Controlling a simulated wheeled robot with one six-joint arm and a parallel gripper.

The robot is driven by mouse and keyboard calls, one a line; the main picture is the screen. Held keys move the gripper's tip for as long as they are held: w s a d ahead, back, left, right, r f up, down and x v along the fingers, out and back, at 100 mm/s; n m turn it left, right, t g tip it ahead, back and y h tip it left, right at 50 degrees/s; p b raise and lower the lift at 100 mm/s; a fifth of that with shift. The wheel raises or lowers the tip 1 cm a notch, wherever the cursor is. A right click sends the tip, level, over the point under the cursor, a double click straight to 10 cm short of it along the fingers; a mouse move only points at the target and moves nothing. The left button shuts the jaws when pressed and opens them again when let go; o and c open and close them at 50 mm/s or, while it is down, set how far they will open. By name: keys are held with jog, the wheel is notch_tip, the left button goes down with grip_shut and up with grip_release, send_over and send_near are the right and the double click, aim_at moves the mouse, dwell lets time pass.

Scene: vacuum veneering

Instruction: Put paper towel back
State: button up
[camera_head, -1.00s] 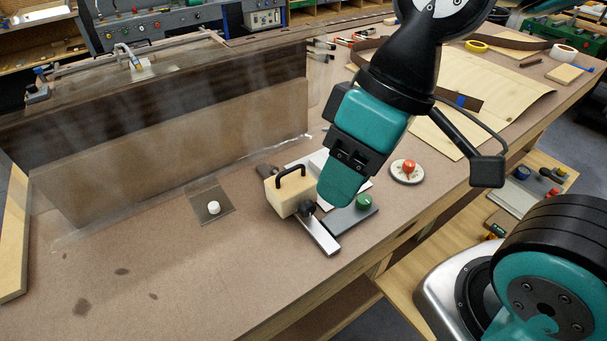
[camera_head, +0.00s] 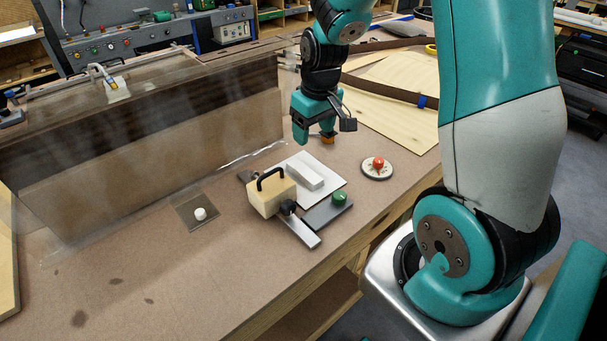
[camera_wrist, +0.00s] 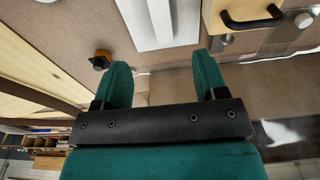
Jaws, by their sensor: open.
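A white, long folded piece (camera_head: 305,175), possibly the paper towel, lies on a flat white sheet (camera_head: 331,193) on the bench. They also show in the wrist view as the white piece (camera_wrist: 160,18) and the sheet (camera_wrist: 186,25), ahead of my fingers. My gripper (camera_head: 312,138) is behind them, on their far side, above the bench. In the wrist view my gripper (camera_wrist: 161,68) has its two green fingers apart with nothing between them.
A wooden block with a black handle (camera_head: 270,193) stands left of the sheet. A small orange-and-black object (camera_head: 327,138) is beside my gripper. A red-knobbed disc (camera_head: 377,168) sits to the right. Clear film covers a large panel (camera_head: 150,165). The front bench is clear, with dark spots.

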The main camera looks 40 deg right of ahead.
jog(key=p, duration=0.1)
send_over(305, 171)
jog(key=s, duration=0.2)
notch_tip(305, 171, down, 9)
jog(key=shift+w+r, duration=0.15)
jog(key=f, duration=0.1)
jog(key=w+f+p, duration=0.1)
jog(key=f+p, duration=0.1)
jog(key=f, duration=0.1)
jog(key=shift+w, duration=0.35)
jog(key=shift+f, duration=0.6)
jog(key=c, duration=1.1)
jog(key=shift+r, duration=0.1)
